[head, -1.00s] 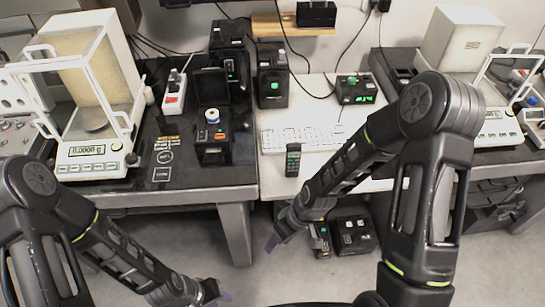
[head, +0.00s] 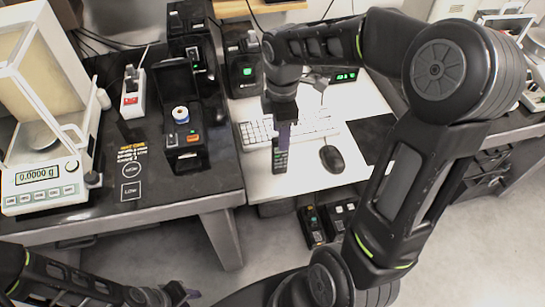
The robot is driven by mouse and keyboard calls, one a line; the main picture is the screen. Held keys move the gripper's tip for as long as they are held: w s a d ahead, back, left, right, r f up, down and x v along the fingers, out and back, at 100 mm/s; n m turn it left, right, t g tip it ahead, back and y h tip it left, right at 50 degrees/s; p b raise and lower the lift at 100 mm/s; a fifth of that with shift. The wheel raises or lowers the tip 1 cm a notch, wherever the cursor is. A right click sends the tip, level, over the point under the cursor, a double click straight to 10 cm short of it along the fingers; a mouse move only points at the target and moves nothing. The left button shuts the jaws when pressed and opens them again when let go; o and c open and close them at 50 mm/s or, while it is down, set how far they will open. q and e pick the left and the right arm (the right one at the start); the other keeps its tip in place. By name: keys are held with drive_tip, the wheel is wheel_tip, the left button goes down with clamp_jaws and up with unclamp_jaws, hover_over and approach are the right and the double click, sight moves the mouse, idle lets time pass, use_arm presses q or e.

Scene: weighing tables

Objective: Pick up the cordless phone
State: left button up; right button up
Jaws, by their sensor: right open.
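The cordless phone (head: 279,163), a slim dark handset with a keypad, lies on the white table part near its front edge, in front of the keyboard.
A white keyboard (head: 317,127) lies behind the phone and a black mouse (head: 332,159) to its right. A dark table (head: 190,187) with a balance (head: 42,190) and black devices stands at left. More black devices (head: 312,226) sit below the white table.

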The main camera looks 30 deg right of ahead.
sight(280, 154)
drive_tip(key=shift+s+f+b, duration=0.15)
drive_tip(key=shift+f+b, duration=0.25)
drive_tip(key=shift+f, duration=0.15)
drive_tip(key=shift+w+f+b, duration=0.55)
drive_tip(key=shift+f+b, duration=0.1)
drive_tip(key=shift+f, duration=0.05)
use_arm(q)
drive_tip(key=shift+w+f, duration=0.25)
drive_tip(key=shift+f, duration=0.35)
drive_tip(key=shift+w+f, duration=0.25)
drive_tip(key=shift+f, duration=0.35)
use_arm(e)
drive_tip(key=shift+r, duration=0.1)
drive_tip(key=shift+f, duration=1.35)
drive_tip(key=shift+s+d+f, duration=0.1)
drive_tip(key=shift+f, duration=1.2)
drive_tip(key=shift+d+f, duration=0.1)
drive_tip(key=shift+f, duration=1.2)
use_arm(q)
drive_tip(key=shift+r, duration=0.15)
